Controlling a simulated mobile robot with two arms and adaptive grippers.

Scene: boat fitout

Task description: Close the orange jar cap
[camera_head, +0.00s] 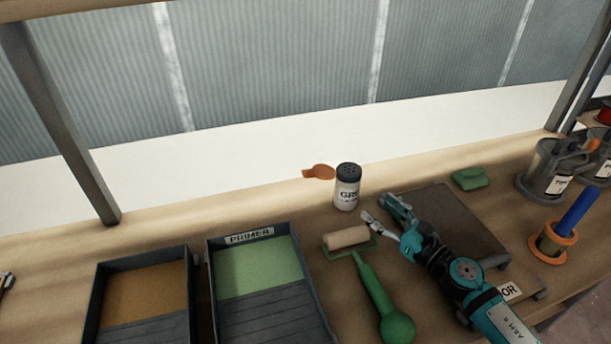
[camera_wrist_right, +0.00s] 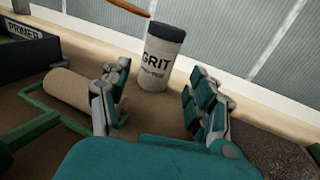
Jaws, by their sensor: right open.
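A white jar (camera_head: 346,193) labelled GRIT stands upright on the bench, with a dark top that has small holes. The orange cap (camera_head: 319,171), flat with a small tab at its far end, sticks out leftward from the rim of the dark top, swung open. In the right wrist view the jar (camera_wrist_right: 160,67) stands beyond the fingers, and the cap (camera_wrist_right: 128,6) shows edge-on at the top, partly cut off. My right gripper (camera_head: 378,207) is open and empty, low in front of the jar and slightly right of it. My left gripper is not clearly seen.
A paint roller (camera_head: 348,237) with a green handle lies just in front of the jar. Two trays, one marked PRIMER (camera_head: 250,237), stand to the left. A dark board (camera_head: 455,215) lies beside my right arm. A green block (camera_head: 469,179) and metal cans (camera_head: 543,170) are further right.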

